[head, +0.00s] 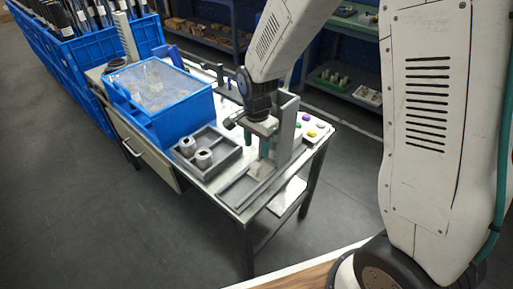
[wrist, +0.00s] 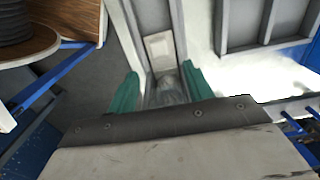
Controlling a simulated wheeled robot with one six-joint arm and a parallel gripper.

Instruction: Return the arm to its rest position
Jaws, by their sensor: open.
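My gripper (head: 256,145) hangs from the arm over the near right part of the metal table, its teal fingers pointing down. The wrist view shows the two fingers (wrist: 159,85) apart, with a gap between them. Below and between them is a grey channel-shaped fixture (head: 240,190) with an upright grey plate (head: 288,127) beside it. A pale block (wrist: 160,48) lies in the channel in the wrist view. A blurred greyish, roundish thing (wrist: 169,85) shows between the fingers; whether they touch it, I cannot tell.
Left of my gripper stands a grey divided tray (head: 222,164) with two rolls (head: 204,157). Behind it is a blue box (head: 180,120) with clear contents. Small coloured items (head: 307,124) lie at the table's right. Shelves (head: 345,85) stand behind; open floor (head: 120,230) lies in front.

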